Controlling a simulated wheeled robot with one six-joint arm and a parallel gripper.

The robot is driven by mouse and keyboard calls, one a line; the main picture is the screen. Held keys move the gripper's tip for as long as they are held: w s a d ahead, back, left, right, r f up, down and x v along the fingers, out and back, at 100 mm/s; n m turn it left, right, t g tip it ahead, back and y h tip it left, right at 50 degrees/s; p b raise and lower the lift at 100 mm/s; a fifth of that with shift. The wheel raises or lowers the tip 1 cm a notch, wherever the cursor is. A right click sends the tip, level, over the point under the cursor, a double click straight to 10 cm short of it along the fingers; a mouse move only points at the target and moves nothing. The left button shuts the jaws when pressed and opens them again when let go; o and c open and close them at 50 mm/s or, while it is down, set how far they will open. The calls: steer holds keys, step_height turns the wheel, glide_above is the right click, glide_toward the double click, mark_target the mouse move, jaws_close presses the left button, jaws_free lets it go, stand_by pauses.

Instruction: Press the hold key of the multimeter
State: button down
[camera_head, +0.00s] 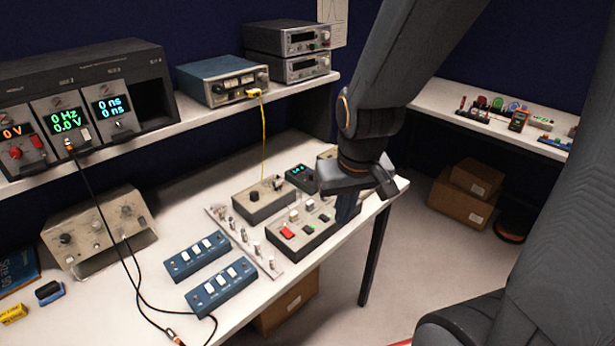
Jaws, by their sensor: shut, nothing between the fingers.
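My gripper (347,212) is shut and empty. It points down over the right end of a grey control box (312,243) with a red key and several small knobs and buttons. I cannot tell whether the fingertips touch the box. I cannot tell for sure which is the multimeter. No hold key can be read in this view.
Two blue switch boxes (196,257) (221,287), a strip of small posts (243,242) and a grey knob box (263,200) crowd the white bench (170,205). Instruments line the shelf (205,117) above. A yellow cable (264,135) hangs behind. Cardboard boxes (466,191) sit on the floor.

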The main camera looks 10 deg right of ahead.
step_height(320, 180, down, 11)
steer(key=g+b, duration=0.1)
steer(key=b, duration=0.8)
steer(key=shift+w, duration=0.3)
steer(key=shift+f, duration=0.1)
steer(key=shift+a, duration=0.1)
